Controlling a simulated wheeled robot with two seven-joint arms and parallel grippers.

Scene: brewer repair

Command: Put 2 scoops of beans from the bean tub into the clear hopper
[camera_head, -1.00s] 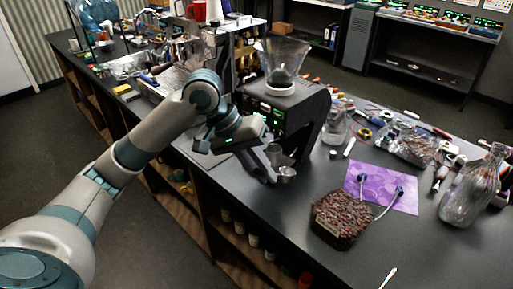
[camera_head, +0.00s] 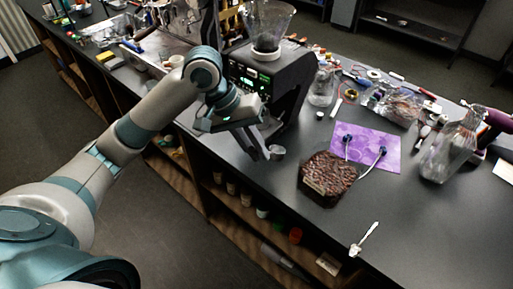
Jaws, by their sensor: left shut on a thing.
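The bean tub (camera_head: 326,196), a dark brown many-sided tub full of beans, sits on the dark counter right of centre. The clear hopper (camera_head: 268,22) is a flared see-through funnel on top of the black grinder (camera_head: 268,72); the picture's top edge cuts its rim. My left gripper (camera_head: 264,147) is left of the tub, in front of the grinder, fingers pointing down. It is shut on a small grey metal cup-like thing (camera_head: 277,153), partly hidden by the fingers. A small pale scoop-like tool (camera_head: 365,240) lies near the front edge. My right gripper is out of view.
A purple mat (camera_head: 372,144) with two blue-ended pale rods lies behind the tub. A large clear bottle (camera_head: 447,152), a purple object (camera_head: 491,122) and loose parts crowd the right and back. A small clear jar (camera_head: 322,88) stands beside the grinder. Front right counter is clear.

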